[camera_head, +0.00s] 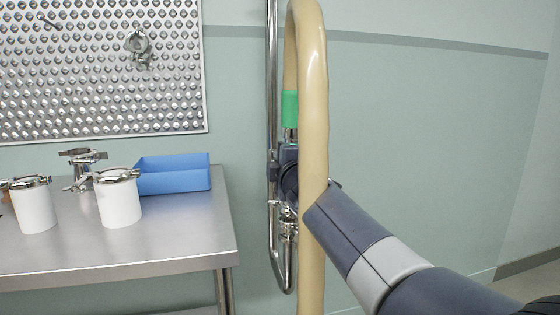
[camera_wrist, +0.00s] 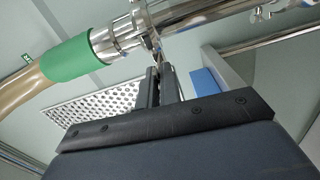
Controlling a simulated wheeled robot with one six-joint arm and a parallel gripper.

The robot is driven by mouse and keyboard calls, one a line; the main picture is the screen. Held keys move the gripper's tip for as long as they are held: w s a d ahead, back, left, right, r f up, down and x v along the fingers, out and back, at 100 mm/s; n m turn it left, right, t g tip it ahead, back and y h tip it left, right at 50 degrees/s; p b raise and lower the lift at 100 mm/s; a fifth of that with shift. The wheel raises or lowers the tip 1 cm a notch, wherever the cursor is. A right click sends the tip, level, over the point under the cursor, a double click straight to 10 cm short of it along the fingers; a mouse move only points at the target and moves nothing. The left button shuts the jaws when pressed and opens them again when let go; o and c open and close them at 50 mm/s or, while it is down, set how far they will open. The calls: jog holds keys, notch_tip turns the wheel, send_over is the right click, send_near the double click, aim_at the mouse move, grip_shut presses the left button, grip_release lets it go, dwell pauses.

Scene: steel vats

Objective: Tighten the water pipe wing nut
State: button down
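A steel water pipe joint (camera_wrist: 135,32) with a clamp crosses the top of the wrist view. It meets the green sleeve (camera_wrist: 80,62) of a beige hose. A small metal piece that looks like the clamp's wing nut (camera_wrist: 157,45) hangs below the joint, right at my fingertips. My gripper (camera_wrist: 160,70) points up at it, its two dark fingers close together with a narrow gap. I cannot tell whether they touch or grip the metal piece. In the head view the green sleeve (camera_head: 290,108) shows above my gripper, which is mostly hidden behind the hose (camera_head: 312,110).
A steel table (camera_head: 130,240) at left holds two white lidded containers (camera_head: 120,203), metal fittings (camera_head: 82,165) and a blue bin (camera_head: 175,178). A dimpled steel panel (camera_head: 90,90) is on the wall behind. The thin steel pipe (camera_head: 271,90) runs close beside my wrist. The right side is clear.

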jog(key=shift+m, duration=0.6)
jog(key=c, duration=1.6)
grip_release()
jog(key=shift+s, duration=0.1)
jog(key=v, duration=1)
jog(key=shift+s+d, duration=0.1)
jog(key=shift+s, duration=0.15)
